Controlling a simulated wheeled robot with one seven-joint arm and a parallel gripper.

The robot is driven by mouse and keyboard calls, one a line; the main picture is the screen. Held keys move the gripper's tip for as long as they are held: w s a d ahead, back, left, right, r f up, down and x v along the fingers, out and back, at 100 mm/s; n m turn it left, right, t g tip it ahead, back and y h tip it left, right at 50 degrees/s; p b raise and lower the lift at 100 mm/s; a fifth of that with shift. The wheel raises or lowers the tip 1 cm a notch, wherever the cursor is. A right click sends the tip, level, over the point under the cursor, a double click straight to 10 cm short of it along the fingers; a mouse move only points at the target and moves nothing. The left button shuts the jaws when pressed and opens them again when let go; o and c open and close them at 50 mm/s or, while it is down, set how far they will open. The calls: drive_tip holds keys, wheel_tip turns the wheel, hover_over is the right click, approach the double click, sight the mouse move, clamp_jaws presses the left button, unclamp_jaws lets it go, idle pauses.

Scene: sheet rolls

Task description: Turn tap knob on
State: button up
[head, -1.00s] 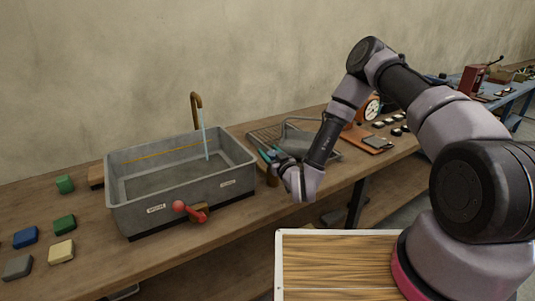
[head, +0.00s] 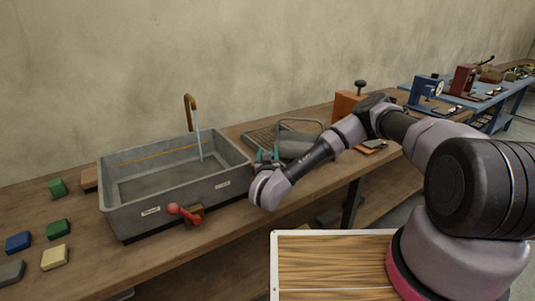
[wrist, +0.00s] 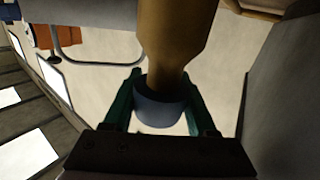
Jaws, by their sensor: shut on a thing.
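The sink (head: 178,205) is a grey trough on the wooden bench. A red lever-like knob with ball ends (head: 184,212) sits on a small brown block at its front. A brown bent spout (head: 190,112) rises behind the sink, with a pale blue vertical strip like water (head: 200,146) below it. My gripper (head: 267,155) is right of the sink, apart from the red knob. In the wrist view, its green fingers are shut on a brown handle-like piece (wrist: 172,45) with a grey-blue collar (wrist: 160,110). In the head view my wrist mostly hides this piece.
A metal rack with a grey tray (head: 298,138) lies behind my gripper. Several coloured blocks, including a blue one (head: 18,242) and a yellow one (head: 55,257), lie left of the sink. Blue and red devices stand on a blue table (head: 490,98) far right. The bench front before the sink is mostly clear.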

drive_tip(key=shift+d, duration=0.1)
drive_tip(key=o, duration=1.4)
drive_tip(key=shift+c, duration=0.2)
wheel_tip(320, 180, up, 10)
